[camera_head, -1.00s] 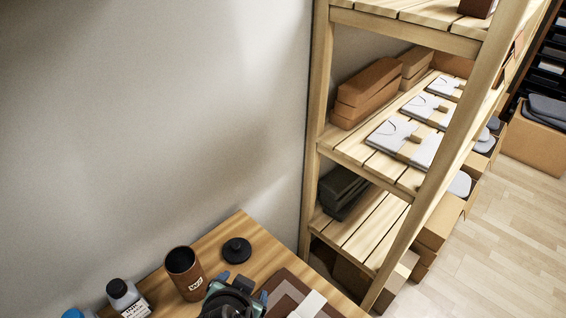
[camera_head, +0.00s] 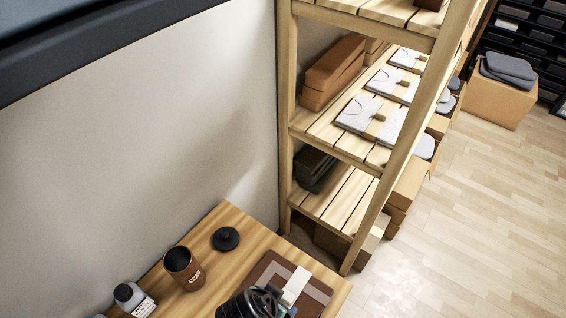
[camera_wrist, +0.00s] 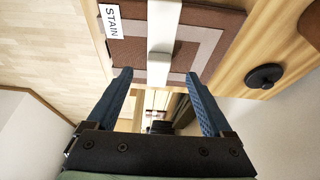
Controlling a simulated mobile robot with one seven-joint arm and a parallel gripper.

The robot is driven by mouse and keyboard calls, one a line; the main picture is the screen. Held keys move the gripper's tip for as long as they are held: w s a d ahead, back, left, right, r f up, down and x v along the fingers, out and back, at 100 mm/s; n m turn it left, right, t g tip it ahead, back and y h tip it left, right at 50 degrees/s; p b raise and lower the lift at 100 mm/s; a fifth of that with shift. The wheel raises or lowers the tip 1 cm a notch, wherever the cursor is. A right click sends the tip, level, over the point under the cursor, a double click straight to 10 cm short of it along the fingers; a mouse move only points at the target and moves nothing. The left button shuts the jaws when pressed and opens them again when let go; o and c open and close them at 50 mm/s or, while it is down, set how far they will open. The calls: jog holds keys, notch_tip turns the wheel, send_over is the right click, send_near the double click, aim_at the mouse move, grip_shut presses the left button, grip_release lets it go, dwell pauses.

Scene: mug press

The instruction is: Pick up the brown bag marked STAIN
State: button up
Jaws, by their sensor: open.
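The brown bag (camera_head: 318,291) lies flat on the wooden table, near its right end, with a paler border and a white strip across it. In the wrist view the bag (camera_wrist: 128,52) fills the top middle, with a white STAIN label (camera_wrist: 111,21) at its left corner. My gripper (camera_wrist: 158,78) is open, its two blue fingers apart and empty at the near edge of the bag. In the head view only the dark wrist part shows, at the bottom edge beside the bag; the fingertips are not clear there.
A brown mug (camera_head: 184,268), a black lid (camera_head: 226,239) and a labelled bottle (camera_head: 133,299) stand on the table (camera_head: 213,262) left of the bag. A wooden shelf (camera_head: 364,175) with boxes and folded white items rises behind. Open floor lies to the right.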

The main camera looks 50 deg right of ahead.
aim_at(285, 298)
jog(key=shift+p+x, duration=0.45)
jog(key=shift+x, duration=2.4)
jog(key=shift+d+r, duration=0.1)
jog(key=shift+d, duration=0.1)
jog(key=shift+c, duration=0.3)
grip_shut()
